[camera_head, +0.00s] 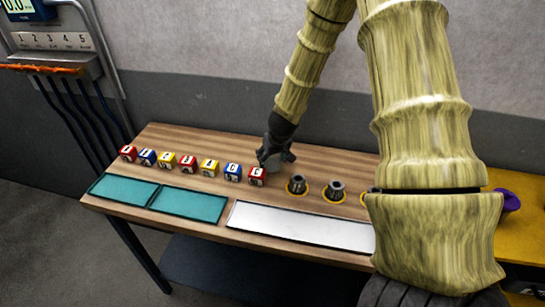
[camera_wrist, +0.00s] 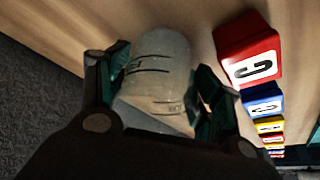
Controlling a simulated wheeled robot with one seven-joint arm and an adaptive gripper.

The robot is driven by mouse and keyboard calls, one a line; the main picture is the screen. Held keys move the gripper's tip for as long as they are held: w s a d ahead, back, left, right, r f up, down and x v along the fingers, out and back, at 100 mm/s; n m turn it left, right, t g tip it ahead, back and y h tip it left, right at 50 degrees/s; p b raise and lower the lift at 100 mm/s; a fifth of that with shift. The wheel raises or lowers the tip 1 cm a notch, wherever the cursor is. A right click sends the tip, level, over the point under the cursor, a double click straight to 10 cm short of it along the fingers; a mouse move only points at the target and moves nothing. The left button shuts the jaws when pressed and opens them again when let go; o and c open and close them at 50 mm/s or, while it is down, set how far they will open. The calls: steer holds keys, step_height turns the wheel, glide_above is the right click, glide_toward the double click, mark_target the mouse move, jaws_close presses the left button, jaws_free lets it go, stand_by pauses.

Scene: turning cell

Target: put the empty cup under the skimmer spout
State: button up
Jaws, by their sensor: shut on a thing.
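A pale grey, translucent cup (camera_wrist: 160,58) with dark printed marks sits between the fingers of my gripper (camera_wrist: 158,100) in the wrist view. The gripper is shut on its sides. In the camera_head view my gripper (camera_head: 274,155) is low over the wooden bench, just right of the end of a row of lettered blocks. The cup is hard to make out there. I cannot tell whether the cup touches the bench. I cannot make out a skimmer spout in either view.
Several lettered blocks (camera_head: 188,163) stand in a row left of my gripper; the red one (camera_wrist: 250,52) is close beside it. Metal collets (camera_head: 297,184) stand to the right. Teal mats (camera_head: 188,205) and a white mat (camera_head: 300,228) line the wooden bench's front. My arm hides the right part.

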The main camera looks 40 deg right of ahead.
steer(key=shift+f, duration=0.15)
steer(key=o, duration=0.7)
